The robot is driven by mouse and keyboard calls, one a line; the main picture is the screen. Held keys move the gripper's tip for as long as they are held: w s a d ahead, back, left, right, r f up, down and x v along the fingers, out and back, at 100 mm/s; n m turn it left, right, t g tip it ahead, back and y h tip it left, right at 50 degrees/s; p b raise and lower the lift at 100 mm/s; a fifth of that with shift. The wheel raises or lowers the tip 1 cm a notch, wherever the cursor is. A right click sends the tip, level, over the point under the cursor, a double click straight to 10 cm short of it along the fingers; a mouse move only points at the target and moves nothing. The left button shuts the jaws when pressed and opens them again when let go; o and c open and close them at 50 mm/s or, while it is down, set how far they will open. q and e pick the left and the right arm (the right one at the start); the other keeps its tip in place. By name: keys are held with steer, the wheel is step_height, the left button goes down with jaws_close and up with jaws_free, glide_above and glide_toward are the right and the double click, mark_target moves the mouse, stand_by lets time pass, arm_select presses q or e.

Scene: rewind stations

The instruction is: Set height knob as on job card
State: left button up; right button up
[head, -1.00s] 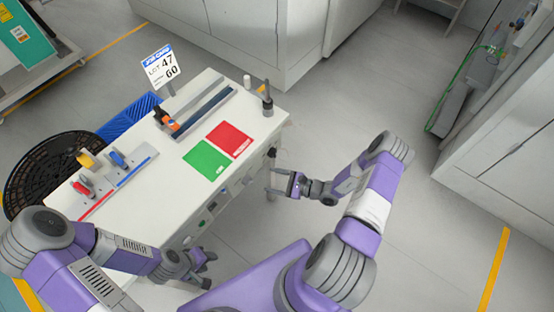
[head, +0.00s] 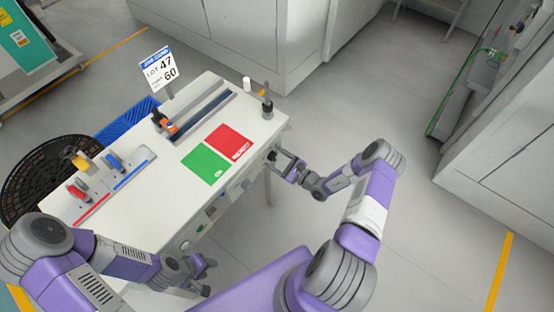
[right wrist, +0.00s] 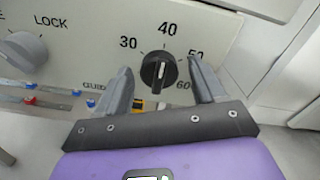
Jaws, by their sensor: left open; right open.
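The job card (head: 160,68) stands upright at the table's back edge and reads LOT 47, with 60 on the line below. In the right wrist view, a black knob (right wrist: 158,76) sits on a pale panel (right wrist: 90,60) with a dial marked 30, 40, 50 and 60. A light mark shows on its face; exactly where it points is hard to tell. My right gripper (right wrist: 161,68) is open, one finger on each side of the knob, with no clear contact. It also shows at the table's side in the head view (head: 279,161). My left gripper (head: 205,274) is open and empty near the table's front side.
A grey knob (right wrist: 22,52) beside the word LOCK is left of the black knob. The table (head: 150,190) carries a green mat (head: 205,163), a red mat (head: 229,141) and red and blue clamps. Open floor (head: 440,240) lies to the right.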

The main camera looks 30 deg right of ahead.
steer(key=c, duration=1.1)
steer(key=shift+o, duration=0.2)
steer(key=shift+m, duration=0.4)
steer(key=shift+s+a+m, duration=0.1)
steer(key=shift+a+m, duration=0.05)
steer(key=shift+m, duration=11.45)
steer(key=o, duration=1.1)
steer(key=shift+c, duration=0.2)
